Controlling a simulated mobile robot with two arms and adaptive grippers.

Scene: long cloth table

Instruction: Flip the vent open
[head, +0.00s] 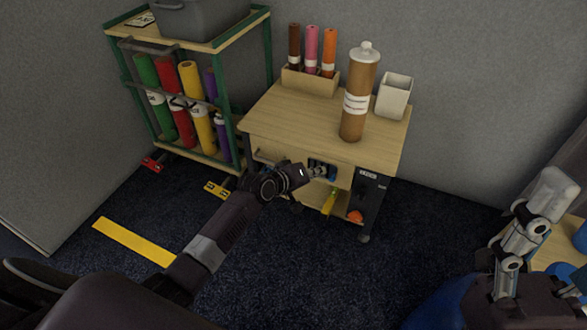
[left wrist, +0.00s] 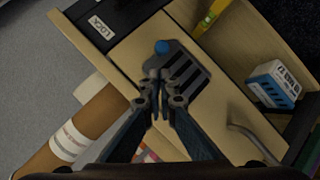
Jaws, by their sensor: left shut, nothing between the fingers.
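The vent (left wrist: 186,73) is a grey plate with dark slots and a blue knob (left wrist: 162,47), set in the wooden front of a small cart. In the head view it is mostly hidden behind my left gripper (head: 318,171). My left gripper (left wrist: 157,87) is shut and empty, with its fingertips over the vent's edge just below the blue knob. I cannot tell whether the tips touch it. My right gripper (head: 528,222) is at the far right, away from the cart, and its fingers are not clear.
The cart top (head: 300,125) carries a brown bottle (head: 358,100), a white cup (head: 394,97) and a wooden holder (head: 309,82). A black lock panel (head: 368,192) is beside the vent. A shelf rack (head: 135,85) stands left; a yellow strip (head: 133,242) marks the floor.

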